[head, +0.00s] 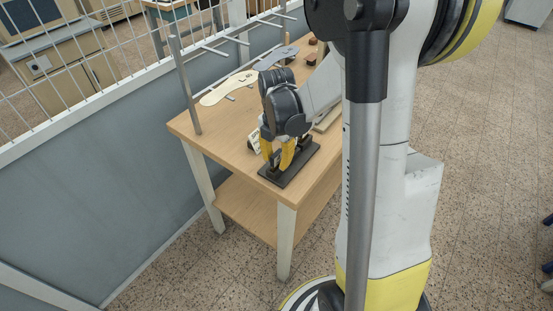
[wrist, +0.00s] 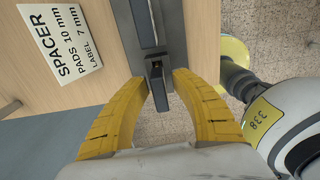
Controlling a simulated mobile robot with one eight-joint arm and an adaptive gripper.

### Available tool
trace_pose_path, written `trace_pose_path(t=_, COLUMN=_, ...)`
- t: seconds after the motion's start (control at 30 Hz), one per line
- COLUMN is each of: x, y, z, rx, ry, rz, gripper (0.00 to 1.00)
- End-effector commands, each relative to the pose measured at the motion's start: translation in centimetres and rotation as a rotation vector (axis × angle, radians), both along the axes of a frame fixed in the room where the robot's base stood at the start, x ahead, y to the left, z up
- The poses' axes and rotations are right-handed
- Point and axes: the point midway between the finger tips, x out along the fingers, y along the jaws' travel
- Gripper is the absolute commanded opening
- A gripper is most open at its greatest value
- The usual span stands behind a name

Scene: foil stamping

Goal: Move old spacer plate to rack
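A dark flat plate with raised blocks (head: 296,168), which looks like the spacer plate, lies at the near end of the wooden table. In the wrist view its dark surface (wrist: 172,14) runs to the top edge, with a raised bar and an end block (wrist: 158,84). My gripper (head: 278,160) is down at the plate, with yellow fingers apart. In the wrist view the fingertips (wrist: 162,80) stand on both sides of the end block; firm contact cannot be told. A metal post with horizontal rods (head: 184,85), perhaps the rack, stands at the table's left side.
A beige flat piece (head: 226,90) and a grey piece (head: 276,58) lie farther back on the wooden table (head: 210,124). A grey partition (head: 85,190) with wire mesh stands left.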

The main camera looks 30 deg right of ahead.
Motion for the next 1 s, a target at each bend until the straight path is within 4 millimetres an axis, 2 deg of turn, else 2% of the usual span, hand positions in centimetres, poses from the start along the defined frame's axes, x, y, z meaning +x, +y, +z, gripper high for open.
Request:
trace_pose_path(t=0.37, x=0.0, y=0.0, z=0.5, rx=0.000, ry=0.000, rz=0.000, gripper=0.33)
trace_pose_path(t=0.47, x=0.0, y=0.0, z=1.9, rx=0.000, ry=0.000, rz=0.000, gripper=0.33)
trace_pose_path(t=0.8, x=0.0, y=0.0, z=9.2, rx=0.000, ry=0.000, rz=0.000, gripper=0.33)
trace_pose_path(t=1.0, x=0.0, y=0.0, z=11.7, rx=0.000, ry=0.000, rz=0.000, gripper=0.33)
